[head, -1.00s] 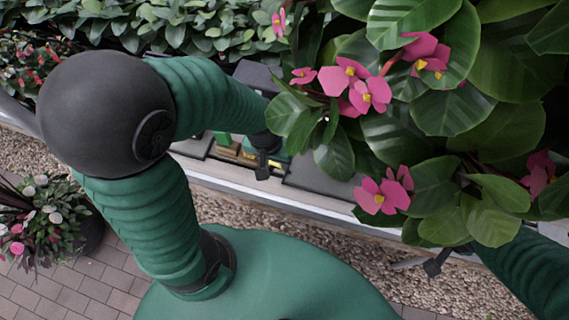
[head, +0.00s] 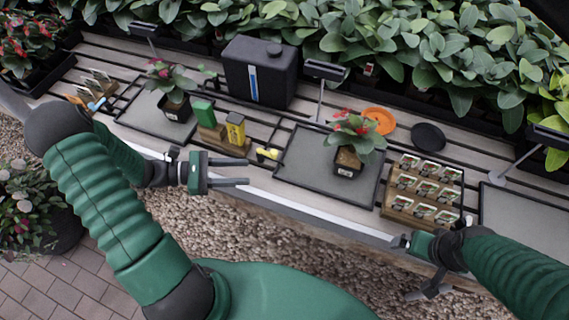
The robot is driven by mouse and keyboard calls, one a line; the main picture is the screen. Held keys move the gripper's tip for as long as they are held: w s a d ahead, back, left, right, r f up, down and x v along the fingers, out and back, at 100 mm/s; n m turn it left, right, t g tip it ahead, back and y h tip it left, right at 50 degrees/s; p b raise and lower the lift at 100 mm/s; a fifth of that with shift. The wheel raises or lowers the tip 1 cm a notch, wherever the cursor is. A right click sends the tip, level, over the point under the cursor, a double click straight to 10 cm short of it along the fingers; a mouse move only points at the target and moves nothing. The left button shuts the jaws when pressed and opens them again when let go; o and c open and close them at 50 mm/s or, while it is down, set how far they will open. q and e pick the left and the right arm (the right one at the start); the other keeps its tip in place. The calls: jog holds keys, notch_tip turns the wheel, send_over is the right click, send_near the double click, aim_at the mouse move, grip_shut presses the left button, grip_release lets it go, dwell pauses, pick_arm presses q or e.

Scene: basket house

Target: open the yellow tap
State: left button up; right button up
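The yellow tap (head: 268,153) is small, with a dark part beside it, low at the front of the slatted bench, right of the yellow and green boxes. My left gripper (head: 248,171) is just in front of and below the tap, its two dark fingers apart and pointing right, with nothing between them. The fingers look apart from the tap. My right gripper (head: 400,242) is at the bench's front edge at right, seen end-on; its finger gap is unclear.
A black canister (head: 260,72) stands behind the tap. A yellow box (head: 235,129) and green box (head: 204,114) stand left of it. A potted plant (head: 348,160) on a grey tray and a wooden rack (head: 422,190) of packets lie right. Gravel (head: 240,225) lies in front.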

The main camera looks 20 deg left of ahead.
aim_at(267, 152)
pick_arm(q)
jog(key=a+n+t, duration=0.2)
jog(key=w+a+f+t, duration=0.1)
jog(key=a, duration=0.1)
jog(key=shift+n+t, duration=0.3)
jog(key=shift+n, duration=0.1)
jog(key=shift+w+d+r, duration=0.15)
jog(key=shift+w+d, duration=0.05)
jog(key=shift+w, duration=0.05)
jog(key=b+x, duration=0.1)
jog(key=x, duration=1.4)
jog(key=shift+f+b, duration=0.3)
jog(key=shift+w, duration=0.3)
jog(key=shift+d, duration=0.15)
grip_shut()
